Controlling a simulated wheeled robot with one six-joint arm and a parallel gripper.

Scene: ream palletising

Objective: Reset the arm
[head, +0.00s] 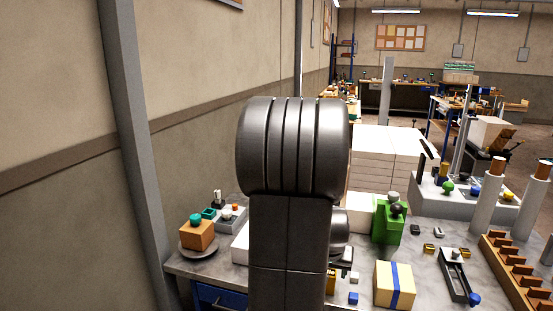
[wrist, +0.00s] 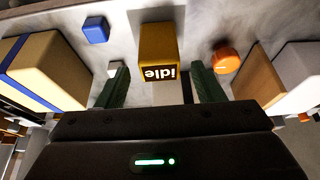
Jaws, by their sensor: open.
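My gripper (wrist: 160,72) shows in the wrist view, with its two green fingers spread apart and nothing clamped between them. A yellow block (wrist: 158,42) with a dark label reading "idle" upside down stands in line with the gap between the fingers. I cannot tell how far it is from the fingertips. In the head view my own dark arm fills the middle and hides most of the gripper and the table around it.
A cream box with a blue band (head: 381,284) and a blue cube (head: 353,298) lie near the arm. The wrist view also shows an orange round piece (wrist: 226,58). A green container (head: 386,226), brown slotted rack (head: 515,272) and grey posts (head: 488,205) stand on the right.

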